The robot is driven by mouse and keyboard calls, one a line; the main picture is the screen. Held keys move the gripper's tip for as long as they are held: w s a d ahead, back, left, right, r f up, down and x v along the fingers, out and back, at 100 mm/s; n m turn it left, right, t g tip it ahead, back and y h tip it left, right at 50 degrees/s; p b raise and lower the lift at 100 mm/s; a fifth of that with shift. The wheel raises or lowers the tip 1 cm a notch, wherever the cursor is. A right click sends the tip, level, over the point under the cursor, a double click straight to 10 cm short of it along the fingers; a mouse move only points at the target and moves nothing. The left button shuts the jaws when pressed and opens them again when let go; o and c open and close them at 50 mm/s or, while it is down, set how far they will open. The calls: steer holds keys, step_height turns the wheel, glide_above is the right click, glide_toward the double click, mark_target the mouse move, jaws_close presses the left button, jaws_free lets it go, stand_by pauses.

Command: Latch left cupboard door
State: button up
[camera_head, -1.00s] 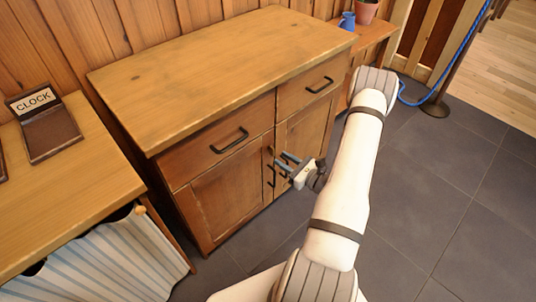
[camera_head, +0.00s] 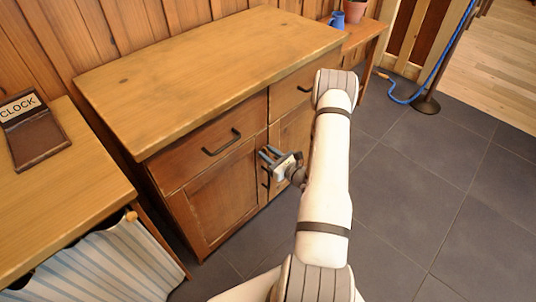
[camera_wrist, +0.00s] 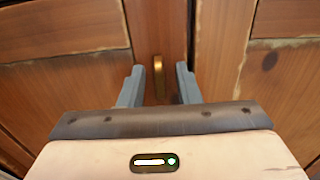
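The wooden cupboard's left door (camera_head: 218,198) stands at the front, below a drawer, and looks flush with the frame. The left door also shows in the wrist view (camera_wrist: 60,85). A small upright brass latch piece (camera_wrist: 158,75) sits at the strip between the two doors. My gripper (camera_head: 268,154) is at the inner edge of the left door, near its top. In the wrist view my gripper (camera_wrist: 159,82) is open, one finger on each side of the brass piece, with gaps to it. Whether the fingertips touch the doors cannot be told.
The right door (camera_head: 288,133) is partly hidden by my arm. Dark handles sit on the drawers (camera_head: 222,142). A side table (camera_head: 90,175) with a clock box and striped curtain stands at left. A blue rope (camera_head: 445,65) on a post is at back right. Grey floor is clear at right.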

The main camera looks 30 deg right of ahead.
jaws_close()
